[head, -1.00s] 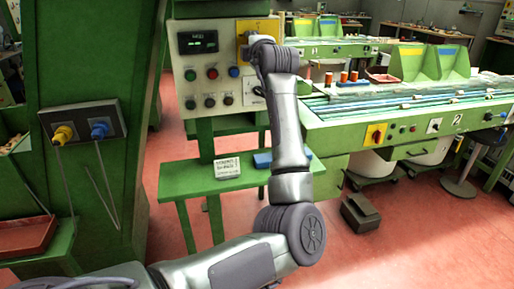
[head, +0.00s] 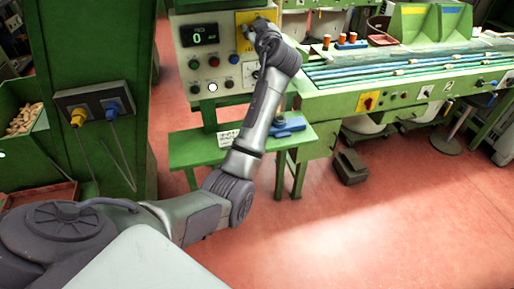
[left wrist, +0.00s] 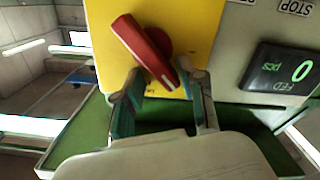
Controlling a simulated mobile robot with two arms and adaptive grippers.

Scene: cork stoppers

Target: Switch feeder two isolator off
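A red rotary handle (left wrist: 145,48) on a yellow plate (left wrist: 185,20) fills the upper part of the left wrist view, tilted diagonally. My left gripper (left wrist: 165,92) has its fingers apart on either side of the handle's lower end; contact is unclear. In the head view, my left gripper (head: 262,32) is at the control box's yellow plate (head: 246,18) and hides the handle. Another red isolator knob (head: 369,101) on a yellow plate is on the right-hand green feeder bench, apart from my gripper. My right gripper is not in view.
The control box (head: 196,62) has several buttons, a white-lit lamp (head: 212,87) and a display (head: 198,35) reading 0. A green shelf (head: 190,150) with a white label and blue item (head: 287,124) lies below. Red floor (head: 400,220) is open at right.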

